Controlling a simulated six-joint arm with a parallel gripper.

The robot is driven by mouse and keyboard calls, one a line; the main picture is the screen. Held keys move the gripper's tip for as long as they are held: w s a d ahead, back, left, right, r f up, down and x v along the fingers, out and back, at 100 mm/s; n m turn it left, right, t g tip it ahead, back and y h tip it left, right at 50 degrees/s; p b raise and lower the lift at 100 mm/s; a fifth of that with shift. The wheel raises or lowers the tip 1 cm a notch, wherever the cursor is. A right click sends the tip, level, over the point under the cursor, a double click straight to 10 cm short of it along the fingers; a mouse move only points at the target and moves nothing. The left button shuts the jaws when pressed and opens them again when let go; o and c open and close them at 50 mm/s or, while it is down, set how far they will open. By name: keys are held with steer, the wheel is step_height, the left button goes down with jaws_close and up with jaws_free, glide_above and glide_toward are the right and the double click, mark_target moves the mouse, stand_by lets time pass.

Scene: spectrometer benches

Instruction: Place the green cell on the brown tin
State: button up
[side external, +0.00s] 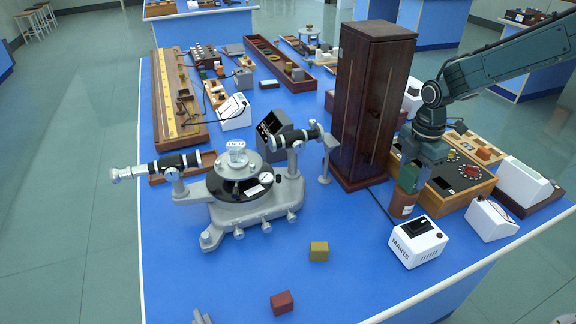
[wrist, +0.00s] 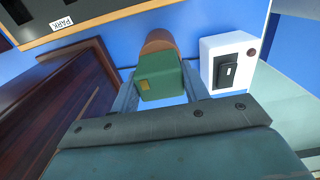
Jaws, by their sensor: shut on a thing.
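The green cell (side external: 408,176) is a small green block, held between the fingers of my gripper (side external: 415,172). In the wrist view the green cell (wrist: 160,78) fills the space between the two fingers of my gripper (wrist: 159,82) and shows a small yellowish patch. The brown tin (side external: 402,204) is a reddish-brown cylinder standing on the blue bench directly below the cell. In the wrist view the top part of the tin (wrist: 158,41) shows just beyond the cell. The cell looks on or very close above the tin; I cannot tell whether they touch.
A tall dark wooden cabinet (side external: 366,110) stands left of my gripper. A white MAINS box (side external: 418,245) stands right of and in front of the tin. A wooden dial panel (side external: 460,178) lies behind. A yellow block (side external: 318,251) and red block (side external: 282,303) sit on open bench.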

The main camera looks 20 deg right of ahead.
mark_target(414, 169)
steer(key=shift+f, duration=0.1)
steer(key=o, duration=1.1)
steer(key=shift+c, duration=0.2)
step_height(414, 169, up, 12)
stand_by(0.4)
